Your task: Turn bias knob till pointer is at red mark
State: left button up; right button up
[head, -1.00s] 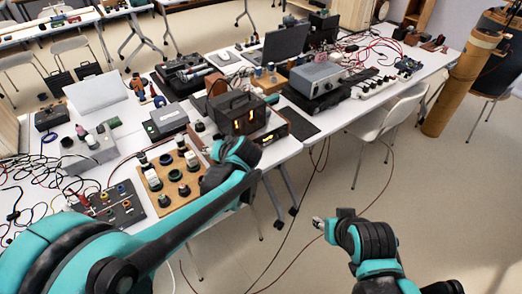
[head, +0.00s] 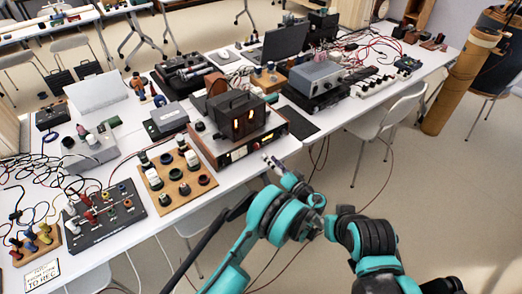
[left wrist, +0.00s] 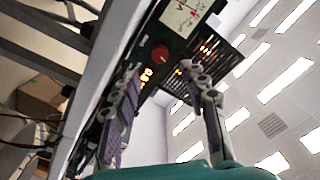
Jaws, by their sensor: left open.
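The amplifier (head: 240,118) with glowing tubes stands at the table's front edge. The meter's pointer and any red mark are too small to make out. My left gripper (head: 270,162) is in front of this panel. In the left wrist view its two fingers (left wrist: 160,72) are apart, with the knob visible between and beyond the tips. My right gripper (head: 320,224) is low, partly hidden by my left arm.
A wooden board of knobs (head: 175,180) and a dark socket panel (head: 105,215) with leads stand left of the amplifier. A grey instrument (head: 315,75) is farther right. A white chair (head: 385,125) stands by the table; the floor in front is open.

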aim_at(259, 147)
pick_arm(q)
jog(key=b+x, duration=0.1)
jog(key=x, duration=0.4)
jog(key=shift+w+a+f+b, duration=0.1)
jog(key=shift+w+a+b, duration=0.15)
jog(key=shift+w+b, duration=0.1)
jog(key=shift+w+a, duration=0.45)
jog(key=shift+w, duration=0.1)
grip_shut()
